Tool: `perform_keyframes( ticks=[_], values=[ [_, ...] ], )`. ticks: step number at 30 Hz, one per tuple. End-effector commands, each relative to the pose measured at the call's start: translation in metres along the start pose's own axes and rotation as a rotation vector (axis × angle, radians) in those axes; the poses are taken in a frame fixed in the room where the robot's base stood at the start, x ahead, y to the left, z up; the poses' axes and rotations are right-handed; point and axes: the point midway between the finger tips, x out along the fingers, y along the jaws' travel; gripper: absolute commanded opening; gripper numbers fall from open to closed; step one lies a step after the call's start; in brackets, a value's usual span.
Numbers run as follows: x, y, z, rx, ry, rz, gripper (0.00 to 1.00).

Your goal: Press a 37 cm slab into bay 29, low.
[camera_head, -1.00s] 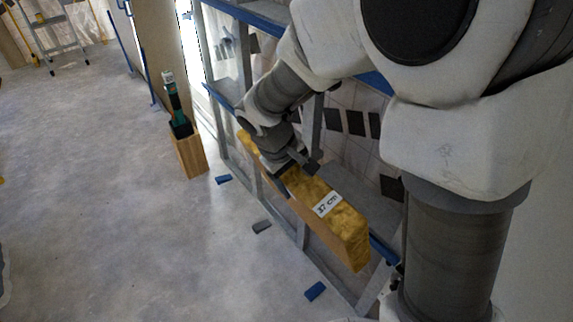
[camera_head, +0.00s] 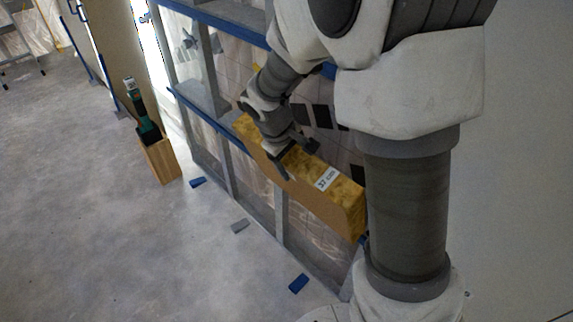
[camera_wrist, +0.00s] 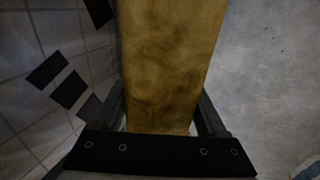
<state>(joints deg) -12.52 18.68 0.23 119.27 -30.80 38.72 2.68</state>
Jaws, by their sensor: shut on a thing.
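The yellow slab (camera_head: 345,192) has a brown front face and a white "37 cm" label (camera_head: 327,178) on its upper side. My gripper (camera_head: 297,158) is shut across the slab near its middle. In the wrist view the slab (camera_wrist: 172,60) runs between both fingers of my gripper (camera_wrist: 160,115). The slab lies lengthwise along the front of the grey stud frame (camera_head: 230,185), at about the blue rail (camera_head: 208,120). Its right end is close to my arm in the picture. Whether it touches the frame cannot be told. No bay number is readable.
A wooden box (camera_head: 160,161) holding a green-and-black tool (camera_head: 143,118) stands left of the frame. Dark patches (camera_wrist: 68,88) show on the sheeting behind. The floor at left is clear.

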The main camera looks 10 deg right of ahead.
Motion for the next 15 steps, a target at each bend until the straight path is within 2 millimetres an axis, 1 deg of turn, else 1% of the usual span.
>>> perform_keyframes(
  ticks=[1, 15],
  values=[
    [0.001, 0.005, 0.0, 0.003, -0.001, 0.001, 0.0],
    [0.017, 0.038, 0.0, 0.002, -0.001, 0.0, 0.0]
  ],
)
